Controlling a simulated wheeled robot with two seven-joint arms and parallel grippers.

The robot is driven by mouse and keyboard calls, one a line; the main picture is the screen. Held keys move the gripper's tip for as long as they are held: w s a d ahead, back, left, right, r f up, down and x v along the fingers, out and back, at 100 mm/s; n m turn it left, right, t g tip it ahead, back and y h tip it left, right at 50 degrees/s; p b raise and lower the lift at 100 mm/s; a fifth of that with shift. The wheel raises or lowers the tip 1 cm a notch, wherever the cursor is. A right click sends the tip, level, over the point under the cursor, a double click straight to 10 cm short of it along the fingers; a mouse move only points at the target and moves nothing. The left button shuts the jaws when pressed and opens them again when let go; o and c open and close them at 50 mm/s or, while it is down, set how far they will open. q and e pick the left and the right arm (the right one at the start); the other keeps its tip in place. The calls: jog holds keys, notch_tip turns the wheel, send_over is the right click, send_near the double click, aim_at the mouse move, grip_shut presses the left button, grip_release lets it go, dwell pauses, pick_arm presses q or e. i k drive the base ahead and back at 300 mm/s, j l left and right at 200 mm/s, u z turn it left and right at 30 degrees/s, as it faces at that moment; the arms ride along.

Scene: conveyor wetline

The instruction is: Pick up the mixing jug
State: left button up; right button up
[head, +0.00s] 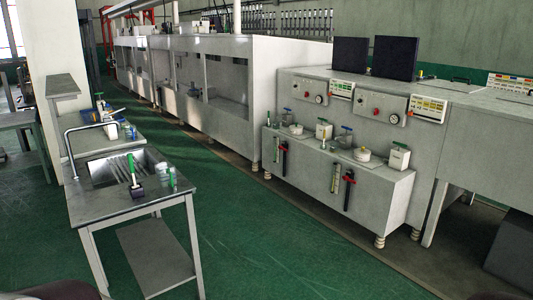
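I cannot tell for sure which thing is the mixing jug. On the steel sink table at the left, a small clear greenish vessel (171,176) stands by the right edge, with another beside it. Several white containers with green or blue tops, such as one white container (398,156), stand on the machine's ledge at the right. Neither gripper shows; only dark parts that may be mine show at the bottom edge.
The sink table (118,210) has a curved tap and a lower shelf (155,256). A long grey machine line (340,178) runs along the right and back. The green floor (265,235) between them is clear. A pale pillar (58,50) stands behind the table.

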aim_at(165, 172)
jog(key=i, duration=0.7)
jog(key=i+l, duration=0.15)
jog(key=i, duration=0.6)
jog(key=i+u, duration=0.1)
jog(key=i, duration=0.6)
jog(key=i+l, duration=0.15)
jog(key=i, duration=0.6)
